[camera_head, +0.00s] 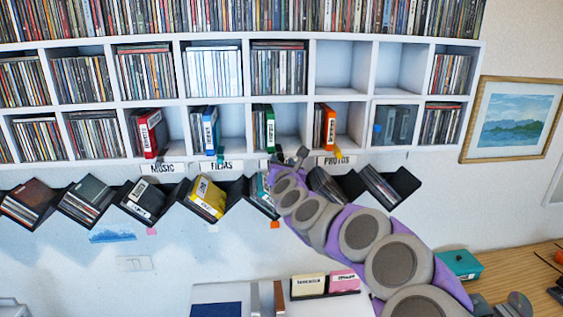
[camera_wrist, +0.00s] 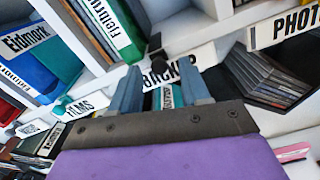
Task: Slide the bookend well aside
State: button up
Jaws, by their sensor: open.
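My gripper (camera_wrist: 160,88) is open, its two blue-grey fingers spread in front of a white label reading roughly "BACKUP" (camera_wrist: 172,72). In the head view my gripper (camera_head: 285,162) is just under the lower shelf row, below the green binder (camera_head: 270,128). That binder, with a white spine label, also shows in the wrist view (camera_wrist: 112,24). A small dark upright piece (camera_wrist: 155,42) stands beside it at the shelf edge, apart from my fingers; it may be the bookend, but I cannot tell surely. A teal case (camera_wrist: 167,97) shows between the fingers, partly hidden.
A red binder (camera_head: 149,134), blue binder (camera_head: 210,131) and orange binder (camera_head: 328,127) stand in nearby compartments with free room at their right. Slanted disc holders (camera_head: 385,186) line the wall below. A wooden desk (camera_head: 510,270) is at lower right.

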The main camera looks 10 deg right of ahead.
jog(key=shift+w+a, duration=0.1)
jog(key=shift+w, duration=0.3)
jog(key=shift+c, duration=0.3)
grip_shut()
